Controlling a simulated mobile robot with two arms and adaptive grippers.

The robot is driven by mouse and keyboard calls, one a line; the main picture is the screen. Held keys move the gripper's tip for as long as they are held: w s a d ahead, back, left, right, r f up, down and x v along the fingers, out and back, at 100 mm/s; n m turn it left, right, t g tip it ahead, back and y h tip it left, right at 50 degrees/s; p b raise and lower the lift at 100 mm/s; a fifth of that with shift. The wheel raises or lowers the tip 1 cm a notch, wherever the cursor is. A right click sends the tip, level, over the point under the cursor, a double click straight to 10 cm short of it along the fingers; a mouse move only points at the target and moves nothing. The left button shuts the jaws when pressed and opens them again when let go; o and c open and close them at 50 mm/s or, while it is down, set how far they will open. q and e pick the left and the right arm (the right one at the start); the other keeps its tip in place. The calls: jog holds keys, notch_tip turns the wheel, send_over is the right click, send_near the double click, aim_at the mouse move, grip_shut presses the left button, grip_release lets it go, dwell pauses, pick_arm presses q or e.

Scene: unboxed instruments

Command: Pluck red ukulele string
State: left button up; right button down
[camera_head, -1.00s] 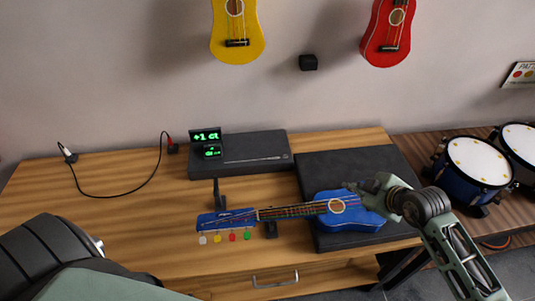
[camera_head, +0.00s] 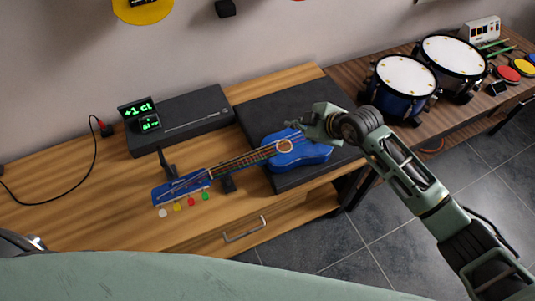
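The blue ukulele (camera_head: 303,156) lies face up, its body on a black pad and its neck pointing left over the wooden table. Coloured tuning pegs, white, yellow, red and green (camera_head: 205,196), line the near side of its headstock (camera_head: 178,189). The strings run along the neck; single string colours are too small to tell apart at the body. My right gripper (camera_head: 300,126) is at the far side of the ukulele's body, close to the strings near the sound hole; contact and finger opening cannot be made out. My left gripper is out of view.
A black tuner box with a green-lit display (camera_head: 141,113) stands behind the headstock. Blue drums (camera_head: 404,88) stand on the right table. The black pad (camera_head: 262,113) has bare room behind the ukulele.

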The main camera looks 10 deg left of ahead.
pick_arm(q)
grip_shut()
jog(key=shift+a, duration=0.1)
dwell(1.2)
